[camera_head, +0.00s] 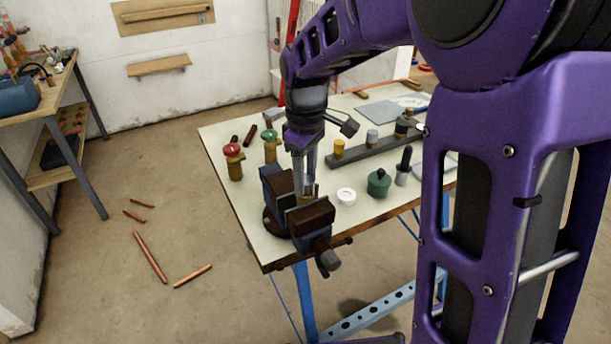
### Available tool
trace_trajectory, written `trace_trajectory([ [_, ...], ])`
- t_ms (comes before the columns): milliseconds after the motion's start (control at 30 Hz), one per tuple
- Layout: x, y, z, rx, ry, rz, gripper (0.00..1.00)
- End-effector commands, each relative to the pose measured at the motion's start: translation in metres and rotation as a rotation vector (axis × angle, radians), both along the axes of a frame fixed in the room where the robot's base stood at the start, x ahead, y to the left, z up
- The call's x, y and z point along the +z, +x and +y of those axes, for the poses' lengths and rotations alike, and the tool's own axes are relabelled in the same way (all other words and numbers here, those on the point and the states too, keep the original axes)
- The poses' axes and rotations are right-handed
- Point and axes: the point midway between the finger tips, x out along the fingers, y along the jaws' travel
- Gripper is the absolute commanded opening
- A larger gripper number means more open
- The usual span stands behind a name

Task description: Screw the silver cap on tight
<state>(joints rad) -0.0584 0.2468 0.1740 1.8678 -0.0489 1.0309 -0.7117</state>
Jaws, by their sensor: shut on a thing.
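My gripper (305,190) points down over the vise (311,214) at the front left corner of the workbench. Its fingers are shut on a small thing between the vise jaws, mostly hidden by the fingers. A bit of brass colour shows beside the fingertips; I cannot tell whether it is the held thing or a part clamped in the vise. A silver cap-like piece (372,138) stands on the grey rail (378,149) behind and to the right, apart from my gripper.
Red-topped (234,162) and green-topped (270,148) valves stand left of my gripper. A white ring (346,196), a green pot (379,183) and a dark-handled tool (403,167) stand to the right. Copper pipes (150,257) lie on the floor.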

Motion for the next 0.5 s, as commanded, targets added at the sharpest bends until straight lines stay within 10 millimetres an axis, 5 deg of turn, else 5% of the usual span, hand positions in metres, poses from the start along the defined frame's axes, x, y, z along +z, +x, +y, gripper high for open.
trace_trajectory([
  [500, 0.0001, -0.0004, 0.0004, -0.703, -0.001, 0.001, 0.0],
])
